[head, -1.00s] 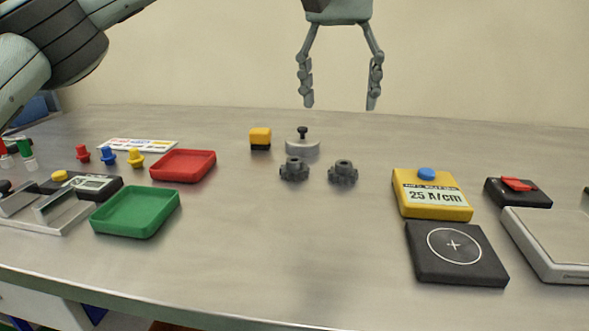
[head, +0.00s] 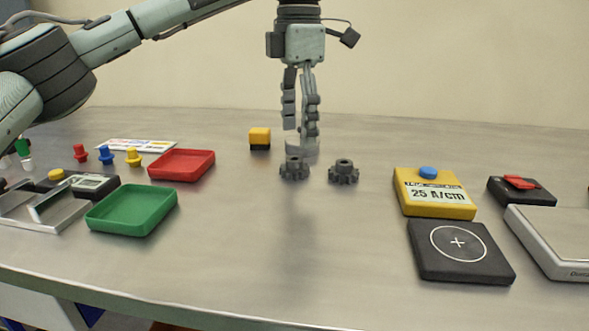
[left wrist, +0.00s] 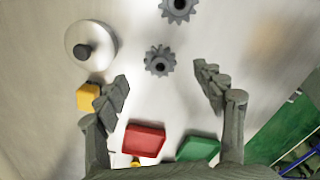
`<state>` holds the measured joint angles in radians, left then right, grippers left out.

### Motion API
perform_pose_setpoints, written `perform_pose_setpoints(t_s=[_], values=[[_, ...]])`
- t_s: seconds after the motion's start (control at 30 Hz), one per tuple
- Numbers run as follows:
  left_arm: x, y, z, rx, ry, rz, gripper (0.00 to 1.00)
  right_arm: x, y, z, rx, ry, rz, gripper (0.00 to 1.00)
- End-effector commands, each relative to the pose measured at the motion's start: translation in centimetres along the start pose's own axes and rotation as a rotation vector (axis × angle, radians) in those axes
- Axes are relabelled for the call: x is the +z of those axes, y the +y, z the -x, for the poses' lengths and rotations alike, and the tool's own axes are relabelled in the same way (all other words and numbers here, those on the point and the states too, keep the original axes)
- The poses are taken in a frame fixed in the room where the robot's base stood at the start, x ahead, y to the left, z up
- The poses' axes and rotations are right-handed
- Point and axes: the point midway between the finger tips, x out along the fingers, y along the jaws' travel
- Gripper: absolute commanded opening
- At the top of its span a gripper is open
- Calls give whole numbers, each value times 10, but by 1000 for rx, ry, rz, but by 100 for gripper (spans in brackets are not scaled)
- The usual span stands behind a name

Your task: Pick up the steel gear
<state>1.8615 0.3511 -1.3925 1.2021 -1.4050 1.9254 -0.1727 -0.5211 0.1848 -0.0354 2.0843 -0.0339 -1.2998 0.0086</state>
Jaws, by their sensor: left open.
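Two dark grey toothed gears stand on the steel table: the left gear (head: 294,169) and the right gear (head: 343,172). They look alike, and I cannot tell by colour which is the steel one. My left gripper (head: 300,138) hangs above and slightly behind the left gear in the head view, pointing down, open and empty. In the left wrist view its fingers (left wrist: 163,78) are spread wide, with the left gear (left wrist: 160,62) showing between the fingertips. The right gear (left wrist: 179,8) is at the top edge there. My right gripper is not in view.
A round knobbed weight (left wrist: 90,47) stands close behind the left gear, with a yellow-black block (head: 260,138) beside it. Red (head: 182,165) and green (head: 132,209) trays lie left. A yellow meter (head: 433,193) and a black pad (head: 459,252) lie right. The front middle is clear.

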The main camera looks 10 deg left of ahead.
Motion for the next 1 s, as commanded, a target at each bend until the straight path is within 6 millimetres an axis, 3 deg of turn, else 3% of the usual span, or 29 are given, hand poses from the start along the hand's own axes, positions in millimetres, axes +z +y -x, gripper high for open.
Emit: perform_pose_setpoints(t_s=[0.4,0.67,1.0], values=[[-4,1,-54,-1,-1,-3,69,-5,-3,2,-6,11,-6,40],[-3,1,-57,0,-2,-3,69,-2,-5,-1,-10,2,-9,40],[-3,1,-56,1,-2,-4,28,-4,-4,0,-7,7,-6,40]])
